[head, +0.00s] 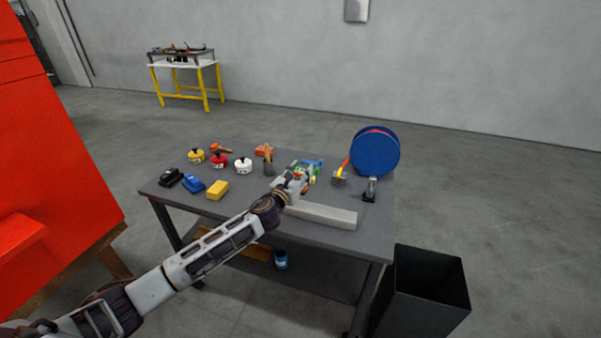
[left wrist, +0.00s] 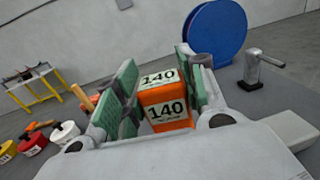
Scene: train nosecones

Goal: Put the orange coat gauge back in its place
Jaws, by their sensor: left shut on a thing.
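My left gripper (head: 297,179) is over the middle of the grey table (head: 330,238). In the left wrist view, its green-padded fingers (left wrist: 160,82) are shut on the orange coat gauge (left wrist: 165,112), a small orange block with white labels reading 140. In the head view the gripper mostly hides the gauge, and I cannot tell its height above the table. My right gripper is not in view.
Yellow, red and white pots (head: 243,165) and black, blue and yellow blocks (head: 217,190) are at the table's left. A pale bar (head: 322,214) lies near the front edge. A blue disc (head: 375,152) stands back right. A black bin (head: 425,290) is on the floor.

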